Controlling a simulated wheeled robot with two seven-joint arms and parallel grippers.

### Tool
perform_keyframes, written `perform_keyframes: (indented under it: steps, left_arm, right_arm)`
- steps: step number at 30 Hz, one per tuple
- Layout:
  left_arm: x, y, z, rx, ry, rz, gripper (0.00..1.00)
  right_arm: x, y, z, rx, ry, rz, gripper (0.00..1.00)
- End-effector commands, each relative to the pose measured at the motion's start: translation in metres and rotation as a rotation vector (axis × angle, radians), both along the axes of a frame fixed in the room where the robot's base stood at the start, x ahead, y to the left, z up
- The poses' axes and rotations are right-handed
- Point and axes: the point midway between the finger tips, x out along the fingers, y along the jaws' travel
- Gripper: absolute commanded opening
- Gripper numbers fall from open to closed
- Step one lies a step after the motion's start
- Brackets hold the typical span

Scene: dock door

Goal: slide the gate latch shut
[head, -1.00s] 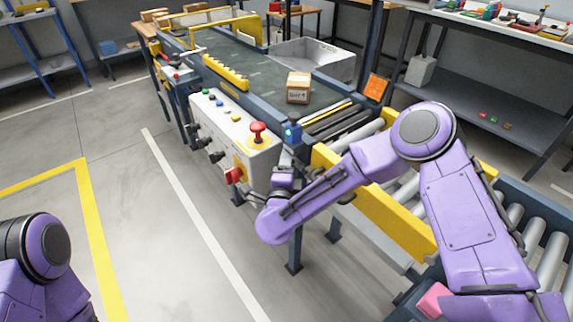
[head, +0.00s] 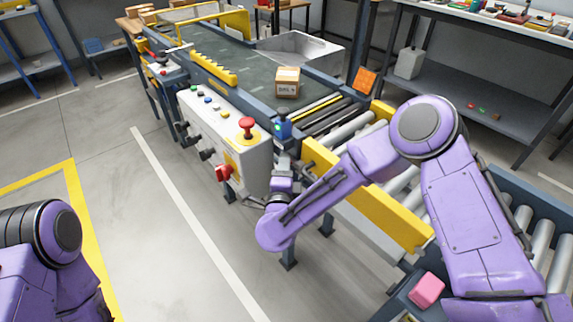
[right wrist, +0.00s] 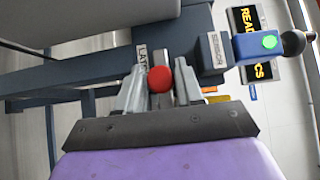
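In the right wrist view, the latch's red knob (right wrist: 160,79) sits between the two grey fingers of my right gripper (right wrist: 160,88). The fingers are close on both sides of the knob and seem shut on it; the contact itself is hard to see. A white label (right wrist: 142,62) reading "LATCH", partly covered by a finger, is beside it on the dark blue frame. In the head view, my right gripper (head: 281,184) is by the conveyor frame, right of the control box, and the knob is hidden there. My left arm shows at lower left, its gripper out of the picture.
The white control box (head: 226,132) with a red mushroom button (head: 247,126) and red switch is close left of my right gripper. A carton (head: 288,82) rests on the belt. A pink block (head: 427,290) lies at lower right. Open floor is at left.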

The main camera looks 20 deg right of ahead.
Motion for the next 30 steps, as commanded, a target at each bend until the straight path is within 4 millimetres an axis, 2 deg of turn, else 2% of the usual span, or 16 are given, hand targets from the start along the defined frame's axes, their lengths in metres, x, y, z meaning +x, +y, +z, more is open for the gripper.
perform_keyframes:
  steps: [11,14,22,25,30]
  left_arm:
    - [0.000,0.000,0.000,0.000,0.000,0.000,1.00]
    - [0.000,0.000,-0.001,0.000,0.000,0.000,1.00]
    - [0.000,0.000,-0.004,0.000,0.000,0.000,1.00]
    - [0.000,0.000,-0.005,0.000,0.000,0.000,1.00]
    - [0.000,0.000,-0.005,0.000,0.000,0.000,1.00]
  right_arm:
    - [-0.003,0.003,0.000,-0.001,-0.001,0.004,0.53]
    - [-0.018,0.009,0.000,-0.002,0.000,0.007,0.53]
    - [-0.078,0.030,0.000,-0.005,-0.001,0.008,0.53]
    - [-0.091,0.035,0.000,-0.002,-0.002,0.004,0.53]
    - [-0.100,0.037,0.000,0.000,-0.001,0.000,0.53]
